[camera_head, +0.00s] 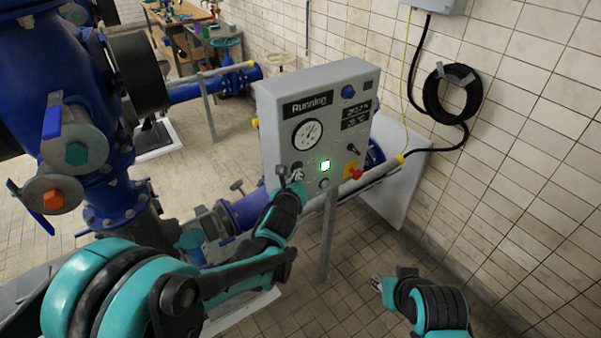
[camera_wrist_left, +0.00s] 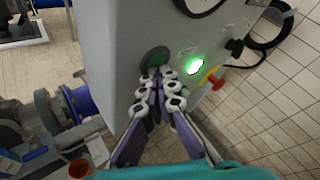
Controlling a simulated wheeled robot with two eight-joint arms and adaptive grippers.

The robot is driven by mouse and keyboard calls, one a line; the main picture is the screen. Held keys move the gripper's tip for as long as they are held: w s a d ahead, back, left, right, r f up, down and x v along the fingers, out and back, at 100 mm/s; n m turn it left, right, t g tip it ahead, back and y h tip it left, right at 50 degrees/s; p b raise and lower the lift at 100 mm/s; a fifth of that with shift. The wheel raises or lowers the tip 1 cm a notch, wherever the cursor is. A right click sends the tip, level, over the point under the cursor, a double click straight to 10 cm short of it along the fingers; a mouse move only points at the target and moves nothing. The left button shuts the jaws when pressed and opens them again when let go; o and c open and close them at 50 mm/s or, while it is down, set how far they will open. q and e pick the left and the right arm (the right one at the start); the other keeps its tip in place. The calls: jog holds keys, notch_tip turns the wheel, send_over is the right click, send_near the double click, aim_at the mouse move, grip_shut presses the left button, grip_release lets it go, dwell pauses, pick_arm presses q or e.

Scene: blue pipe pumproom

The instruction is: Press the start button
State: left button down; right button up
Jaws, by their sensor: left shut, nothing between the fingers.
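The grey control box (camera_head: 268,137) stands on a post, with a "Running" label at its top. A round dark green button, likely the start button, is at the panel's lower left; it shows in the left wrist view (camera_wrist_left: 154,57). My left gripper (camera_head: 297,176) is shut and empty, its fingertips (camera_wrist_left: 161,75) right at this button and partly covering it. I cannot tell whether they touch it.
A red knob on a yellow plate (camera_head: 353,171) is right of the green light. Blue pipework (camera_head: 60,90) fills the left.

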dwell(0.4)
pick_arm(q)
jog(key=shift+s+d, duration=0.15)
jog(key=shift+s, duration=0.05)
jog(key=shift+s+d, duration=0.1)
jog(key=shift+s+d+b, duration=0.15)
jog(key=shift+s+d, duration=0.7)
jog(key=shift+s, duration=0.35)
jog(key=shift+s+d+b, duration=0.15)
jog(key=shift+s+d, duration=0.7)
jog(key=shift+s, duration=0.3)
